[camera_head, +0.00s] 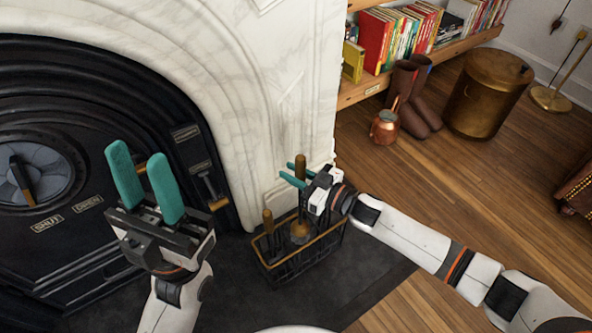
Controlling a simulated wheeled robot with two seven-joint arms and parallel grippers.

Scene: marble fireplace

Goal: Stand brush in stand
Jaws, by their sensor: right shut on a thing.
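The black wire stand (292,268) with a brass-coloured rim sits on the dark hearth in front of the marble surround. My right gripper (294,176) is shut on the brush (300,163), around its upright brown handle, above the stand. The brush's rounded lower part (300,233) shows at the level of the stand's rim; I cannot tell whether it touches the stand. Another tool with a brown handle (268,220) stands in the left part of the stand. My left gripper (147,190) is open and empty, in front of the stove, left of the stand.
The black stove (90,235) with a round dial and latches is close behind my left gripper. Brown boots (411,95), a copper jug (385,127) and a brass bin (488,92) stand by the bookshelf (455,48).

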